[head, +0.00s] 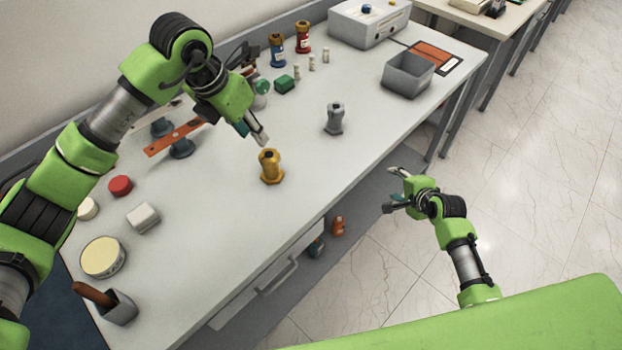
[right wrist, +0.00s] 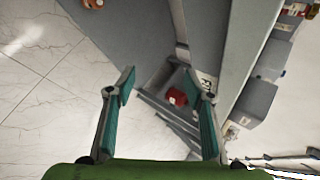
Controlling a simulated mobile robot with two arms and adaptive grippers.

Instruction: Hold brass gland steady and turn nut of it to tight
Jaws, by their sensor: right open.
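The brass gland (head: 271,167) stands upright on the grey-white workbench (head: 215,235), near its front edge, with its hex nut at the top. My left gripper (head: 254,136) points down just above and behind the gland and looks apart from it. Its fingers are seen edge-on, so the gap between them is unclear. My right gripper (head: 391,189) is off the front edge of the bench, to the right of the gland, open and empty. In the right wrist view its two teal-padded fingers (right wrist: 160,95) are spread apart, and the brass gland is not visible there.
A grey gland-like fitting (head: 334,119) stands to the right of the brass one. A grey bin (head: 408,76) is at the right end. The bench around the gland is clear.

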